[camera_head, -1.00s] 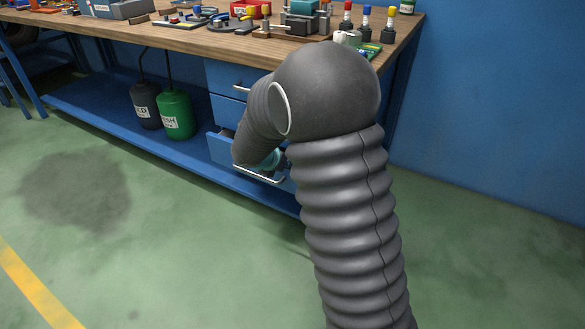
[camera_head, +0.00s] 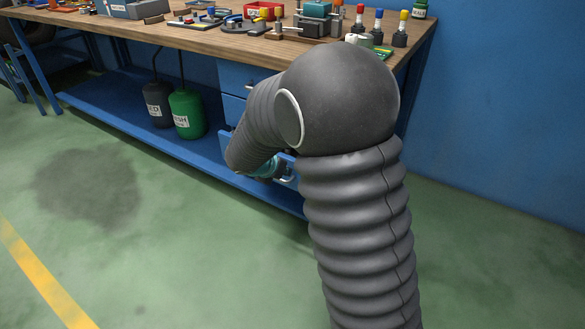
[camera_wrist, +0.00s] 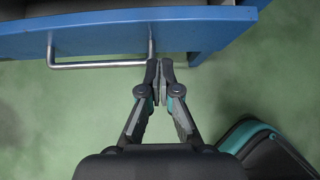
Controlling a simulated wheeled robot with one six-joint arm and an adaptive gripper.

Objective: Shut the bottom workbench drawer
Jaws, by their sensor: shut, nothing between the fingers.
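The bottom drawer (camera_head: 289,159) shows in the head view as a blue front, partly hidden behind my arm, and it appears to stand out from the workbench. In the wrist view its blue front (camera_wrist: 100,38) crosses the top, with part of the dark inside visible above it. The silver bar handle (camera_wrist: 95,64) sticks out from the front. My gripper (camera_wrist: 160,72) is shut and empty, its fingertips close to the handle's right end. I cannot tell whether they touch it. In the head view only some teal of my gripper shows below my arm.
The workbench (camera_head: 190,38) carries tools and several colour-capped bottles. A dark can (camera_head: 158,104) and a green can (camera_head: 187,112) stand on its blue lower shelf (camera_head: 120,115). The green floor in front is clear, with a dark stain (camera_head: 90,185).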

